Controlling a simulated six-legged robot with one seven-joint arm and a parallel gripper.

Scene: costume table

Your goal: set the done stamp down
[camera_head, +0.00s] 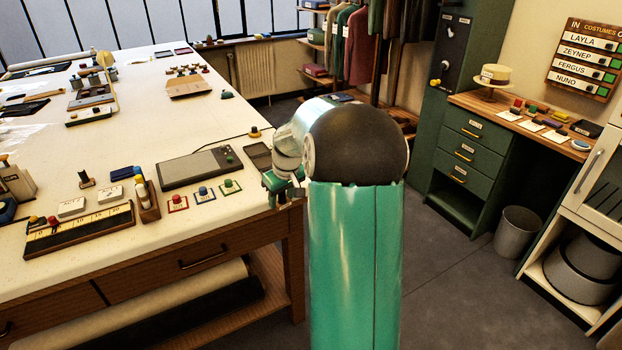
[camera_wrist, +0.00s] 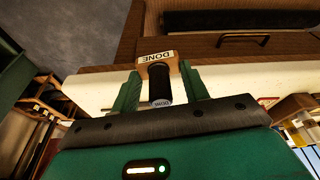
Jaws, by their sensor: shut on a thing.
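In the wrist view the done stamp (camera_wrist: 159,84) has a pale wooden block with a DONE label, a dark handle and a pale round cap with small lettering. My gripper (camera_wrist: 158,78) has its two green fingers shut on it, one on each side. In the head view my gripper (camera_head: 283,186) is at the right front corner of the white-topped table (camera_head: 130,235); the stamp cannot be made out there. The wrist view shows the table's edge and wooden drawer front behind the stamp. I cannot tell whether the stamp touches the table.
Left of my gripper, red (camera_head: 178,196), blue (camera_head: 204,193) and green (camera_head: 230,186) stamps stand on framed cards. A dark tablet (camera_head: 200,167) and a dark flat device (camera_head: 258,157) lie behind. A ruler-marked rack (camera_head: 78,232) is farther left. Open floor lies right of the table.

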